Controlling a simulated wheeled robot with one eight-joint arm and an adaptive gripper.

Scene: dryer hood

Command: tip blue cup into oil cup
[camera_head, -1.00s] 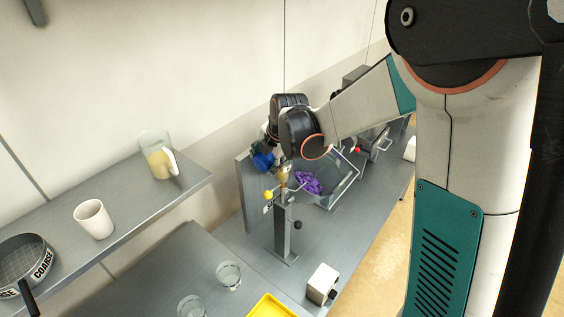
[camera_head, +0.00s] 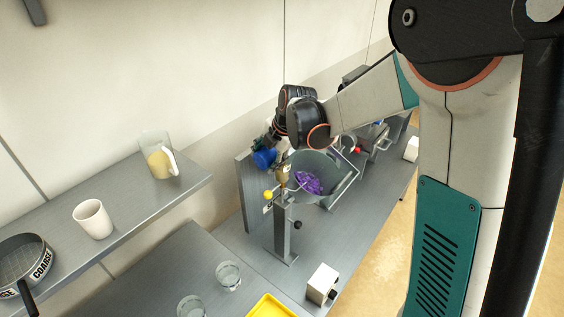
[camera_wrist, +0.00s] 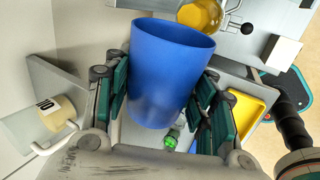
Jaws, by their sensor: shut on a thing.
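The blue cup (camera_wrist: 170,72) fills the middle of the wrist view, its rim toward the top of the picture; its inside is hidden. My gripper (camera_wrist: 156,92) is shut on it, with one finger on each side. In the head view the blue cup (camera_head: 264,158) is small and partly covered by my wrist, beside the metal stand. The oil cup (camera_wrist: 201,14), with amber contents, shows beyond the blue cup's rim at the top of the wrist view. In the head view the brass-coloured oil cup (camera_head: 283,175) sits atop the stand, just right of and below the blue cup.
A clear container with purple pieces (camera_head: 308,183) is right of the stand. A jug of yellow liquid (camera_head: 160,158), a white mug (camera_head: 93,219) and a sieve (camera_head: 25,265) stand on the left shelf. Two glasses (camera_head: 228,276) and a yellow tray (camera_head: 270,307) are in front.

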